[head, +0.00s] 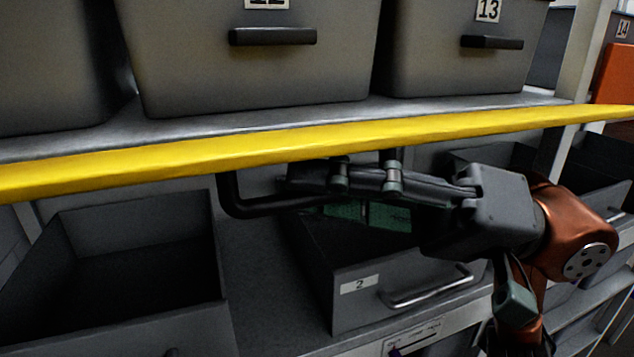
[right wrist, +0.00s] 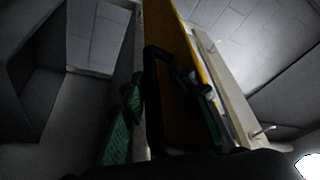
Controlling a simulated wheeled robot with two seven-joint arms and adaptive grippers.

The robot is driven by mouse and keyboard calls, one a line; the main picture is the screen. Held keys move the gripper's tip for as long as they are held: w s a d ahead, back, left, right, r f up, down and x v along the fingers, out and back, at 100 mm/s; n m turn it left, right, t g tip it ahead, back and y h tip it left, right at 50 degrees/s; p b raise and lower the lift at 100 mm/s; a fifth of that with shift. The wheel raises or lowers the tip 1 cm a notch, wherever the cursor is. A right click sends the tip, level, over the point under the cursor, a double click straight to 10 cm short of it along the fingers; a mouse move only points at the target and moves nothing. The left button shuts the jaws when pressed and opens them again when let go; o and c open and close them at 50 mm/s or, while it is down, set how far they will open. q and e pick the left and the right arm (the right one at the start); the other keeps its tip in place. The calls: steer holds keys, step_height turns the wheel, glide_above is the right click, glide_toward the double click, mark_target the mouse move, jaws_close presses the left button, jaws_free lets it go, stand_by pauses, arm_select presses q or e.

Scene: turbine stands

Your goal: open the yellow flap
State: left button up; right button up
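The yellow flap (head: 270,148) runs as a long edge across the head view, just below the shelf; in the right wrist view it is a yellow-orange strip (right wrist: 183,50). A black bar handle (head: 238,207) hangs under the flap. My right gripper (head: 308,194) reaches in from the right under the flap at this handle. In the right wrist view its green-padded fingers are spread apart, with the handle (right wrist: 151,85) between them. The fingers look open, and the left one stands clear of the bar. Contact on the right side is unclear. My left gripper is out of view.
Grey bins (head: 250,75) and (head: 460,65) stand on the shelf above the flap. Below are an open grey bin (head: 130,240) at left and a bin labelled 2 (head: 358,284) under my right gripper. Little free room lies between flap and lower bins.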

steer(key=v, duration=1.2)
steer(key=shift+c, duration=0.4)
